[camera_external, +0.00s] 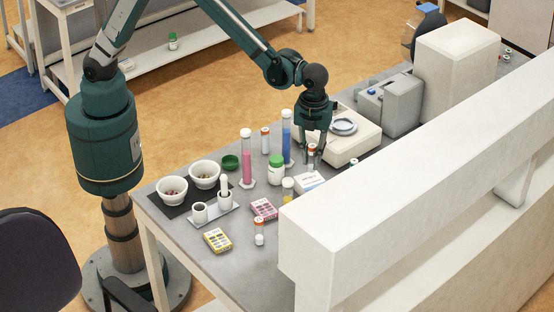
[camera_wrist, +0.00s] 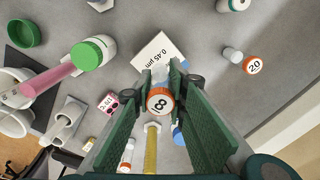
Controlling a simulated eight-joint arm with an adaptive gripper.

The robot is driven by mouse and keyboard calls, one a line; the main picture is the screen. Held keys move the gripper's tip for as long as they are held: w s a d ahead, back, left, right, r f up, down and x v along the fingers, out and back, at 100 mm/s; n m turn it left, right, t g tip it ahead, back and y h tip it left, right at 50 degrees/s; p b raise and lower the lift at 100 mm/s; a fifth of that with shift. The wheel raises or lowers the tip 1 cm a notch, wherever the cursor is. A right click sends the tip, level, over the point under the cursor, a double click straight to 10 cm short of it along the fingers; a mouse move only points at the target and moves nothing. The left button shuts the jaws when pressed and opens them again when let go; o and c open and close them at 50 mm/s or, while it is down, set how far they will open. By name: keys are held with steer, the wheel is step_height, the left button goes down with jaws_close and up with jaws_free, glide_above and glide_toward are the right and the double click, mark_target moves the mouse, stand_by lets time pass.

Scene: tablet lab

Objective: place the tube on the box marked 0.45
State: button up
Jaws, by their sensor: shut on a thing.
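My gripper (camera_external: 312,148) is shut on a tube with an orange-rimmed cap (camera_external: 312,147). In the wrist view my gripper (camera_wrist: 160,84) has its two green fingers on either side of this tube, whose white cap top (camera_wrist: 159,101) reads what looks like 18. The tube looks upright. The box marked 0.45 µm (camera_external: 309,181) is white and lies on the bench below the gripper. In the wrist view the box (camera_wrist: 152,50) shows just beyond the fingertips, partly hidden by the tube. I cannot tell whether the tube's bottom touches it.
A green-capped jar (camera_external: 276,170) and a yellow cylinder (camera_external: 287,190) stand close to the box. Pink (camera_external: 246,160) and blue (camera_external: 286,137) cylinders stand left of the gripper. A balance (camera_external: 352,138) is behind it. Another tube, capped 20 (camera_wrist: 254,65), stands apart.

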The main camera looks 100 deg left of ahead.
mark_target(311, 166)
steer(key=shift+f, duration=1.85)
steer(key=shift+f, duration=0.15)
steer(key=o, duration=0.7)
step_height(311, 166, up, 12)
steer(key=shift+r, duration=0.15)
